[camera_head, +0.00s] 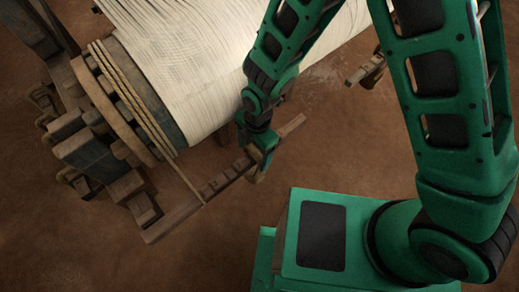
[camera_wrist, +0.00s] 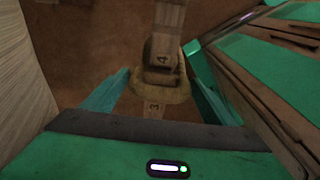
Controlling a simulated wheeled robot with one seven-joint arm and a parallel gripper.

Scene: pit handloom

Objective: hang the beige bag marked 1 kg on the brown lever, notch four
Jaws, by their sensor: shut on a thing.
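The brown lever (camera_head: 225,178) slants from lower left to upper right in the head view. In the wrist view the lever (camera_wrist: 168,22) runs away from me between my fingers, with a 4 and, nearer me, a 3 marked on it. My gripper (camera_head: 263,153) is over the lever's right part, shut on the beige bag (camera_head: 257,177). In the wrist view my gripper (camera_wrist: 160,95) has a beige loop of the bag (camera_wrist: 175,96) between its fingers, at the lever between the 4 and the 3. I cannot tell whether the loop rests in a notch. The 1 kg mark is hidden.
A large roll of pale warp threads (camera_head: 190,65) lies behind the lever, with a wooden wheel (camera_head: 110,95) and cords at its left end. A wooden bracket (camera_head: 367,68) stands at upper right. The brown floor (camera_head: 230,240) is clear in front.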

